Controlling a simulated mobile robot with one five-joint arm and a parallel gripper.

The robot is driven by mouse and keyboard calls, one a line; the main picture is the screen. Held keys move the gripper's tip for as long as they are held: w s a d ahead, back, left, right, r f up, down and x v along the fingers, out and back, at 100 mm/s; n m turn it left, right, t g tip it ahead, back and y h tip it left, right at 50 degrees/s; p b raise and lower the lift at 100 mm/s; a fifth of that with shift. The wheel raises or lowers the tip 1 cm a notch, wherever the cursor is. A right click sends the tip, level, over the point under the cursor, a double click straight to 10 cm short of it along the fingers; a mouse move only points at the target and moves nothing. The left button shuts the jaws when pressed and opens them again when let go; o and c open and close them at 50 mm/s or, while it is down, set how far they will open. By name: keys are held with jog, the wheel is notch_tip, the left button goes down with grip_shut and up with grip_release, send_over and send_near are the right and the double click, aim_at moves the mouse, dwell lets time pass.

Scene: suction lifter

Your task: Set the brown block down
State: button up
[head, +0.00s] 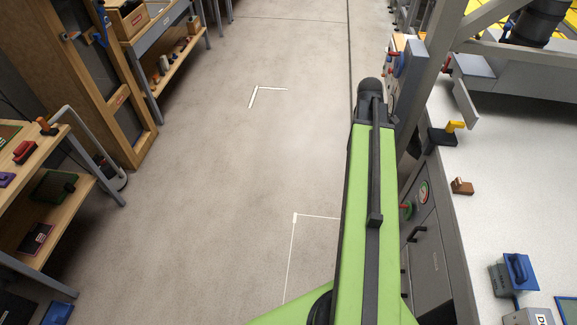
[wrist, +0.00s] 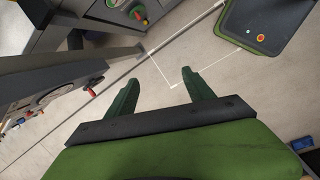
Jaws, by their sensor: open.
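A small brown block (head: 462,186) rests on the white worktop (head: 480,235) at the right of the head view, near the worktop's left edge. My gripper (wrist: 160,88) shows in the wrist view with its two dark green fingers spread apart. Nothing is between them; behind them is grey floor with white tape lines. My green arm reaches forward in the head view, left of the worktop, and hides the gripper there. The brown block is not visible in the wrist view.
On the worktop, a black piece with a yellow handle (head: 453,127) stands behind the block, and a grey and blue device (head: 515,270) stands nearer. A grey post (head: 432,70) rises at the worktop's edge. Wooden shelves (head: 30,245) line the left. The floor (head: 210,180) between is clear.

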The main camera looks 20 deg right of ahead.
jog(key=w+a+m+y, duration=0.1)
jog(key=w+a+m, duration=0.2)
jog(key=a, duration=1.7)
jog(key=w+a+m+y, duration=0.1)
jog(key=w+a+m, duration=0.2)
jog(key=a, duration=1.7)
jog(key=shift+a+f+m+y, duration=0.3)
jog(key=shift+a+m+y, duration=0.1)
jog(key=shift+m, duration=0.1)
